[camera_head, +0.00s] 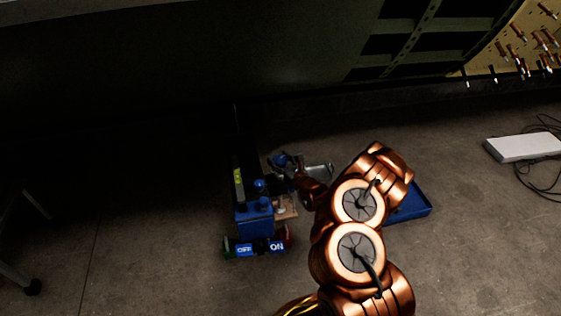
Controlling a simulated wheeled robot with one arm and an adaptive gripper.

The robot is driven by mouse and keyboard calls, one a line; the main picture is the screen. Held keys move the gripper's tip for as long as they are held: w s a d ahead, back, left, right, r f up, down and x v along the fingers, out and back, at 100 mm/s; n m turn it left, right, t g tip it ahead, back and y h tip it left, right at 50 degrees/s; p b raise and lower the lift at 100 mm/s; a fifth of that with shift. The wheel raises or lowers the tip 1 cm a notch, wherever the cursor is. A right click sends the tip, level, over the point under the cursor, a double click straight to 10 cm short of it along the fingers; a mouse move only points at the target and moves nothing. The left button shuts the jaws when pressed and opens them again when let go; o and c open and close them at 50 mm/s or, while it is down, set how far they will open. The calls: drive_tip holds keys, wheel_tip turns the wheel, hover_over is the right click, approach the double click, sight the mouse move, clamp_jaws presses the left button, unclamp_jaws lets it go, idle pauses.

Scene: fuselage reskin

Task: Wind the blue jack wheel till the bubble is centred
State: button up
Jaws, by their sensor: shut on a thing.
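The jack unit (254,224) stands on the floor left of my arm, with blue parts and a lower panel marked OFF and ON. A small yellow-green level vial (239,182) sits on its dark upright at the left; the bubble is too small to make out. A blue round part, which looks like the jack wheel (280,160), shows at the upper right of the unit. My gripper (286,170) is at this blue part and appears shut on it. The fingers are small, dark and partly hidden by my wrist.
A blue tray (409,203) lies on the floor behind my arm, partly hidden. A white flat box (525,148) with loose cables is at the right. The dark fuselage panel (200,60) spans the top. A wheeled stand leg (32,286) is at lower left. Floor between is clear.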

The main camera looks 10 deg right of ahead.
drive_tip(key=shift+a+m+t+h, duration=0.1)
drive_tip(key=shift+m+t+h, duration=0.5)
drive_tip(key=shift+m+h, duration=1.3)
drive_tip(key=shift+h, duration=0.7)
drive_tip(key=o, duration=1.2)
drive_tip(key=shift+s+d+f, duration=0.1)
drive_tip(key=shift+s+d, duration=0.2)
drive_tip(key=shift+s, duration=0.55)
drive_tip(key=shift+s+d, duration=0.2)
drive_tip(key=shift+s, duration=4.9)
